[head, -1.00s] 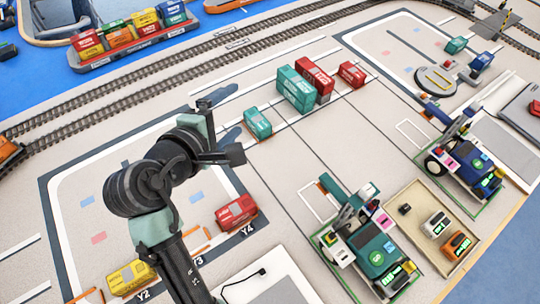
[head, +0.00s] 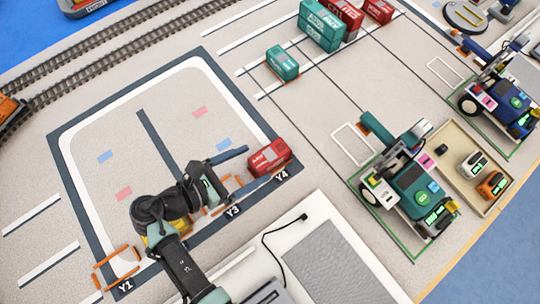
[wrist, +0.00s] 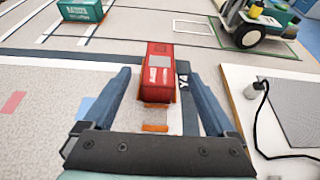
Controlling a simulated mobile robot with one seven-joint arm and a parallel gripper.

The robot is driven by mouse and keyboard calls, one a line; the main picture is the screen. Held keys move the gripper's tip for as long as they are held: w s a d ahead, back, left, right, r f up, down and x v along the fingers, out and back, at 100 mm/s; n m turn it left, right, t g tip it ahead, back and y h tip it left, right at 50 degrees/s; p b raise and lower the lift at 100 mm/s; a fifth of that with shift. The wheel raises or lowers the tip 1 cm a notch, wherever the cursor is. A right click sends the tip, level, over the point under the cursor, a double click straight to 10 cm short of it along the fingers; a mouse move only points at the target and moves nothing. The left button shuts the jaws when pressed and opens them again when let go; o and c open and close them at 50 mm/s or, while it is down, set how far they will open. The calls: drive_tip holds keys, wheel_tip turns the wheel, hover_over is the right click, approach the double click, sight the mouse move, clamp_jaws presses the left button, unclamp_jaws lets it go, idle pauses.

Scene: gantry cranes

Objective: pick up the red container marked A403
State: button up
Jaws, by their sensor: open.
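A red container (head: 270,157) sits at the slot marked Y4 on the yard pad; its marking is too small to read. It also shows in the wrist view (wrist: 157,75), lengthwise ahead of me, near end towards me. My gripper (head: 232,172) is open and empty, left of this container in the head view, with its fingers pointing towards it. In the wrist view my gripper (wrist: 161,82) has one finger on each side of the picture, the container appearing between and beyond the tips. I see no contact.
Teal containers (head: 320,28) and a red container (head: 347,18) stand at the back, with another teal one (head: 283,63) nearer. A white board (head: 322,245) with a black cable lies in front. A yellow container is mostly hidden by my arm.

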sight(265, 157)
drive_tip(key=x, duration=0.6)
drive_tip(key=shift+w+d+f, duration=0.15)
clamp_jaws()
idle(0.4)
